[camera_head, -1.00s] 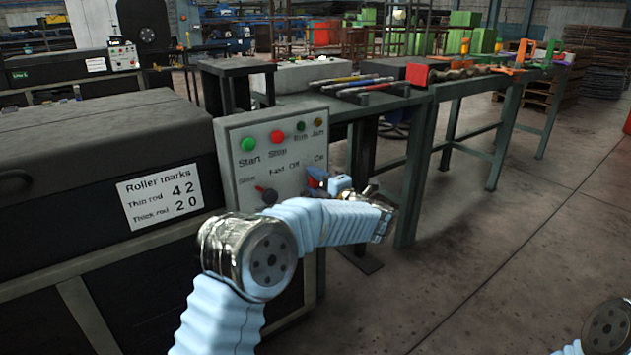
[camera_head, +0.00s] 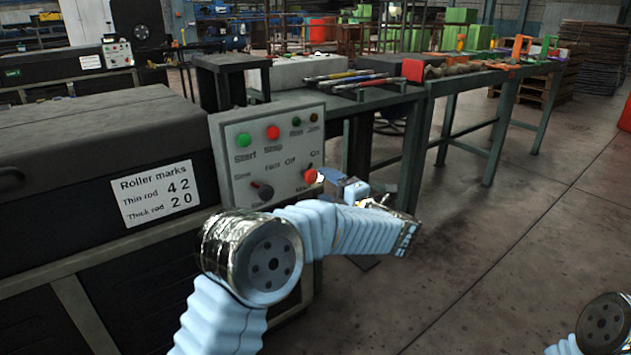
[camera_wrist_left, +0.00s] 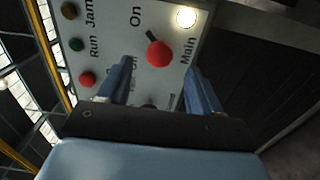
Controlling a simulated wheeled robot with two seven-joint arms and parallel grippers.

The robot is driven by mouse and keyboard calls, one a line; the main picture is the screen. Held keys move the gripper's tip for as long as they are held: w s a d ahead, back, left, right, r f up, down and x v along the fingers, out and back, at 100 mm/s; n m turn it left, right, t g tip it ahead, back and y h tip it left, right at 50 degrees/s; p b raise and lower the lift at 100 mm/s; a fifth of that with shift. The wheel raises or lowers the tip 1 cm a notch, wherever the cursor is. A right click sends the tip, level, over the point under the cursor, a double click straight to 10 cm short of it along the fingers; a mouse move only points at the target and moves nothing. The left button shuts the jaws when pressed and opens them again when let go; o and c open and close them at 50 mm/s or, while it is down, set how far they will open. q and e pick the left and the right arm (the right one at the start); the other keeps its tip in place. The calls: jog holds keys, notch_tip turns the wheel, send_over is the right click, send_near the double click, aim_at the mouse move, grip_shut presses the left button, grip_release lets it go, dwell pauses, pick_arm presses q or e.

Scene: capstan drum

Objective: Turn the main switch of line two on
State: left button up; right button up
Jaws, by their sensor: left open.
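The main switch is a red knob (camera_head: 310,177) at the lower right of the grey control panel (camera_head: 284,203). In the left wrist view the knob (camera_wrist_left: 158,53) has its dark pointer towards the word On, and a round lamp (camera_wrist_left: 186,17) beside the word Main glows white. My left gripper (camera_head: 342,187) is open and empty, just off the panel's right side in the head view. In the left wrist view its two fingers (camera_wrist_left: 158,72) stand apart on either side below the knob, with a gap to it. My right gripper is out of view.
The panel also has a green Start button (camera_head: 243,140), a red Stop button (camera_head: 272,132) and a dark speed knob (camera_head: 262,191). A black machine cover (camera_head: 90,135) stands to the left. A long workbench (camera_head: 450,85) with tools runs behind. The floor to the right is clear.

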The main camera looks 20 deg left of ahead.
pick_arm(q)
jog(key=v, duration=0.7)
jog(key=shift+d, duration=0.1)
jog(key=w+a+f+m+t+h+p, duration=0.2)
jog(key=w+f+m+t+h, duration=0.15)
jog(key=f+m, duration=0.4)
jog(key=s+a+f+m+g+h+p, duration=0.1)
jog(key=s+f+m+g+h, duration=0.3)
jog(key=f, duration=0.7)
jog(key=s+f+m+t+h+p, duration=0.1)
jog(key=f+m+h, duration=0.5)
jog(key=f, duration=0.4)
jog(key=s+f+m+g+h+p, duration=0.1)
jog(key=s+f+m+g, duration=0.3)
jog(key=s, duration=1)
jog(key=s+f+m+g+h+p, duration=0.1)
jog(key=s+f+m+g+h, duration=0.3)
jog(key=s, duration=1.1)
notch_tip(320, 180, down, 4)
jog(key=d+m+g, duration=0.1)
jog(key=g, duration=0.1)
jog(key=shift+g, duration=0.35)
jog(key=shift+r, duration=0.1)
